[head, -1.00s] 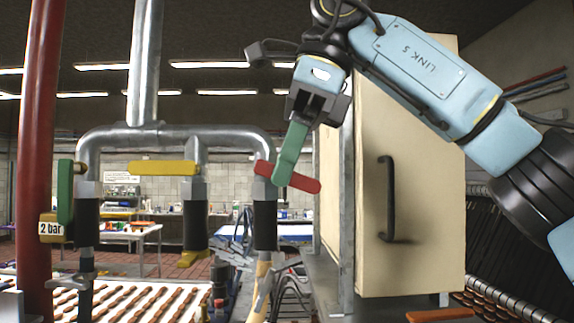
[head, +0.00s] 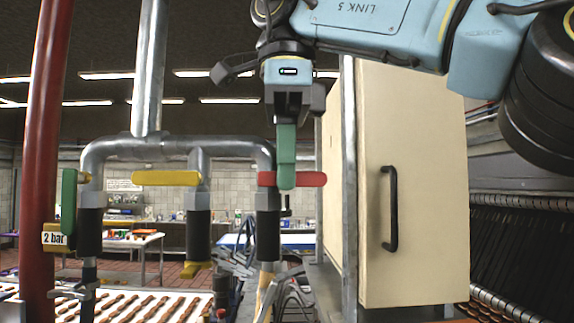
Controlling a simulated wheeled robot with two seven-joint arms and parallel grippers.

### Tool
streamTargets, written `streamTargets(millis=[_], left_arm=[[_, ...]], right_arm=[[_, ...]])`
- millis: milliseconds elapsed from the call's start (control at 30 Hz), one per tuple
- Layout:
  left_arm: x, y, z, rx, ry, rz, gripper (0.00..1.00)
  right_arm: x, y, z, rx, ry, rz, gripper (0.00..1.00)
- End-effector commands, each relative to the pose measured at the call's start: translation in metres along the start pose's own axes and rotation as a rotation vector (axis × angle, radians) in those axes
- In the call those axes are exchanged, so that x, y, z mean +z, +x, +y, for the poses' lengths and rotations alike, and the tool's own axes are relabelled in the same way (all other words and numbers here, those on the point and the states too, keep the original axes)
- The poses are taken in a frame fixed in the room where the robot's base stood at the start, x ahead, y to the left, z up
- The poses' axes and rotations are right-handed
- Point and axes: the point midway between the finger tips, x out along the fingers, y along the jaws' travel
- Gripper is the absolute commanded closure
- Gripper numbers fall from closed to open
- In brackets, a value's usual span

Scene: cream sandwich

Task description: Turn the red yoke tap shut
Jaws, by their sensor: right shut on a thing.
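The red tap lever (head: 310,179) is on the right-hand branch of the metal pipe yoke (head: 180,147). It lies level, crosswise to its vertical branch. My right gripper (head: 288,116) is above the lever, pointing down and shut on the upper end of a green bar-shaped tool (head: 286,150). The tool hangs upright, and its lower end overlaps the middle of the red lever, hiding part of it; it appears to be engaged with it. My left gripper is not in view.
A level yellow lever (head: 165,178) and an upright green lever (head: 69,198) are on the other branches. A red pipe (head: 45,150) stands at left. A cream cabinet (head: 425,190) with a black handle (head: 392,208) stands close to the right of the red tap.

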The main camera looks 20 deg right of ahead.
Motion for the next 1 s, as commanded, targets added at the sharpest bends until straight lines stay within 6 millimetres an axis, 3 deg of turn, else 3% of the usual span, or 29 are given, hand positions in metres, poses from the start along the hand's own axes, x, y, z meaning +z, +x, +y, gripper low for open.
streamTargets(millis=[600,700,1000], left_arm=[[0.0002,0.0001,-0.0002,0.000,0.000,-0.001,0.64],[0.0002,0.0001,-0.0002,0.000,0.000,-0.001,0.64],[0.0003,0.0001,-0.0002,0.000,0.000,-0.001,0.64]], right_arm=[[0.0003,0.0002,0.0000,0.001,0.000,0.024,1.00],[0.0003,0.0002,0.0000,0.002,0.000,0.023,0.85],[0.0004,0.0001,-0.0001,0.001,0.000,0.022,0.85]])
